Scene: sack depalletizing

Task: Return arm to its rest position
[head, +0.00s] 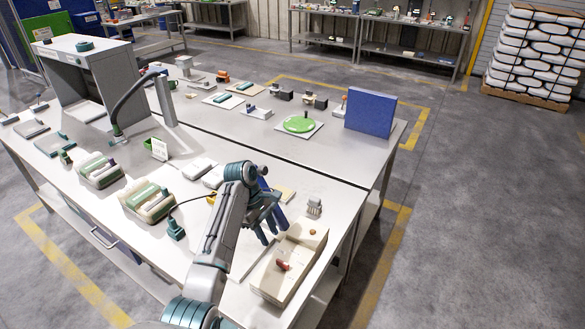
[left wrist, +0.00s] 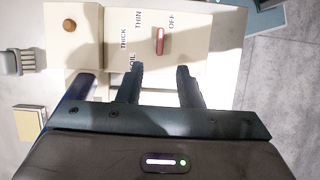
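My left gripper (head: 268,222) is over the workbench (head: 215,265), beside and above a beige control box (head: 292,262). In the left wrist view its two dark fingers (left wrist: 161,75) are apart with nothing between them, over the box's panel (left wrist: 200,55). A red lever (left wrist: 160,40) sits on that panel, beyond the fingertips, near the words THIN and OFF. My left arm (head: 222,235) reaches in from the bottom of the head view. My right gripper is out of both views.
An orange-brown knob (left wrist: 69,25) is on the box's other section. A small grey object (head: 315,206) stands behind the box. A blue panel (head: 371,112) stands on the bench's far right. Strapped white sacks (head: 535,52) are stacked at the back right. The floor (head: 480,200) at right is clear.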

